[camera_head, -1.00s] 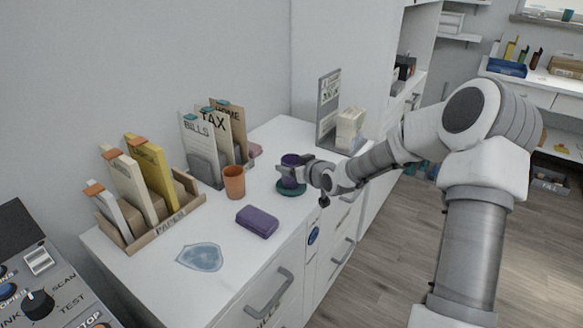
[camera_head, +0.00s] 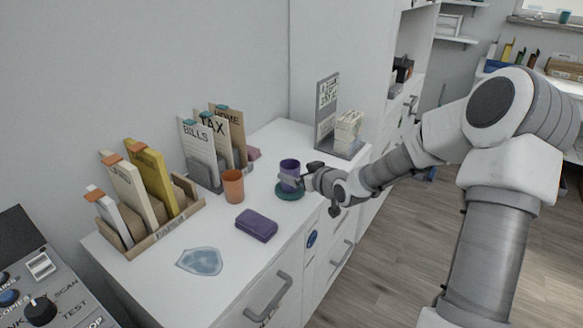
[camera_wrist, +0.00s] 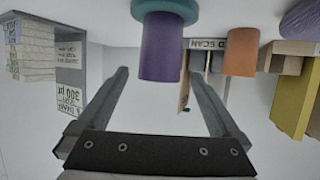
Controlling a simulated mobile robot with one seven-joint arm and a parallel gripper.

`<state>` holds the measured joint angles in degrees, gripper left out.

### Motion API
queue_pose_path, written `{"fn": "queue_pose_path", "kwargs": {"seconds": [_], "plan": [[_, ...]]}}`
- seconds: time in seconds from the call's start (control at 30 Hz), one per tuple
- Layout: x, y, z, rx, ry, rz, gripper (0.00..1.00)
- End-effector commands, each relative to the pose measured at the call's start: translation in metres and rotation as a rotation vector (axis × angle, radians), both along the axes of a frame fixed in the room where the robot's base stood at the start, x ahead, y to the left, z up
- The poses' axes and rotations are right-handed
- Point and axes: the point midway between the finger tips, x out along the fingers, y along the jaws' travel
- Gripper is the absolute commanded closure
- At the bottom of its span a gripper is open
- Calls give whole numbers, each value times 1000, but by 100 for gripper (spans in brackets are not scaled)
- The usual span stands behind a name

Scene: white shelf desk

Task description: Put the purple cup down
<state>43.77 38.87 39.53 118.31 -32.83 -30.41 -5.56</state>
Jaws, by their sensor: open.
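The purple cup (camera_head: 289,170) stands upright on a round teal coaster (camera_head: 291,194) on the white desk top. In the wrist view, which looks upside down, the cup (camera_wrist: 160,48) rests on the coaster (camera_wrist: 166,7) with no visible tilt. My gripper (camera_head: 302,180) is at the right side of the cup. In the wrist view its two fingers (camera_wrist: 160,76) are spread wide, with the cup near their tips and a gap on each side. The gripper is open and holds nothing. The far side of the cup is hidden in the head view.
An orange cup (camera_head: 233,186) stands left of the purple cup, and a purple case (camera_head: 257,224) lies in front. File holders (camera_head: 200,203) stand along the wall. A grey stand (camera_head: 327,112) with paper stacks (camera_head: 348,132) is behind right. The front desk top is mostly clear.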

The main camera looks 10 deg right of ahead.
Motion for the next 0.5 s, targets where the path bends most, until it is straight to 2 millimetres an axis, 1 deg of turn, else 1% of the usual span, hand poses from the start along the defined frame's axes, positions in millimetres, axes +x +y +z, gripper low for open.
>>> {"fn": "queue_pose_path", "kwargs": {"seconds": [0.03, 0.2, 0.33, 0.5], "plan": [[-10, -5, 8, -1, 1, -3, 0], [-40, -15, 20, -1, 1, -3, 0], [-53, -19, 25, -1, 0, -2, 0], [-61, -21, 27, 2, 1, -1, 0]]}}
